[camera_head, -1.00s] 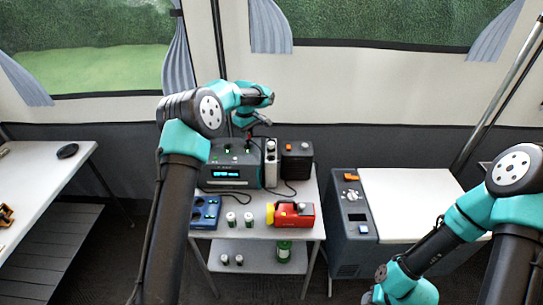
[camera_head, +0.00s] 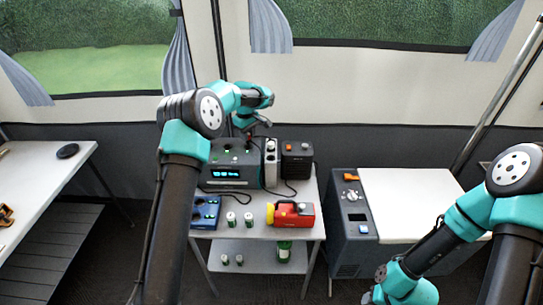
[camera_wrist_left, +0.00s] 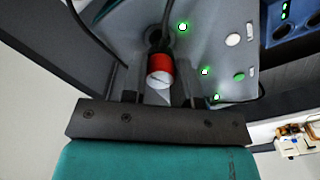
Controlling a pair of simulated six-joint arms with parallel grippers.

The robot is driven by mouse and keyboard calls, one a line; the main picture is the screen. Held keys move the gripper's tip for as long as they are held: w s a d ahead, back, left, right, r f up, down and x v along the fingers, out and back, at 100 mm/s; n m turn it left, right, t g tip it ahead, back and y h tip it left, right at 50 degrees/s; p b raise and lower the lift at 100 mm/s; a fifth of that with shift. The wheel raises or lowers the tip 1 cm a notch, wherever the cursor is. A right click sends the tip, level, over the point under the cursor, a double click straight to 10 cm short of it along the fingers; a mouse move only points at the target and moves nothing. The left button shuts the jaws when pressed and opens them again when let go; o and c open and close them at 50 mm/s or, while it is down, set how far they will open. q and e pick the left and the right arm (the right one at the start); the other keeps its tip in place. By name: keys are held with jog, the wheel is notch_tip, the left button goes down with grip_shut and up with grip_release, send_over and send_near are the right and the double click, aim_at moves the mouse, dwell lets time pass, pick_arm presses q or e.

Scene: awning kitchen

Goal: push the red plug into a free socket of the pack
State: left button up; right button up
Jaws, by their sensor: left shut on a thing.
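The red plug (camera_wrist_left: 160,68) is between the fingers of my left gripper (camera_wrist_left: 158,90) in the left wrist view, its rounded end toward the camera. The gripper is shut on it. The plug stands over the top of the grey pack (camera_wrist_left: 205,45), with a dark round part just beyond it. I cannot tell whether it is seated in a socket. In the head view my left gripper (camera_head: 250,124) is above the right rear of the pack (camera_head: 226,176), which has a lit display and green lights. My right gripper is out of view.
In front are a blue box (camera_head: 206,212), two small cans and a red and yellow torch-like thing (camera_head: 293,214). A black cable runs close by my left gripper.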

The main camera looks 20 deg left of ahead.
pick_arm(q)
jog(key=shift+f, duration=1.5)
dwell(1.7)
jog(key=o, duration=1.2)
jog(key=shift+o, duration=0.2)
jog(key=shift+r, duration=0.1)
jog(key=shift+r, duration=3.4)
jog(key=shift+d, duration=0.1)
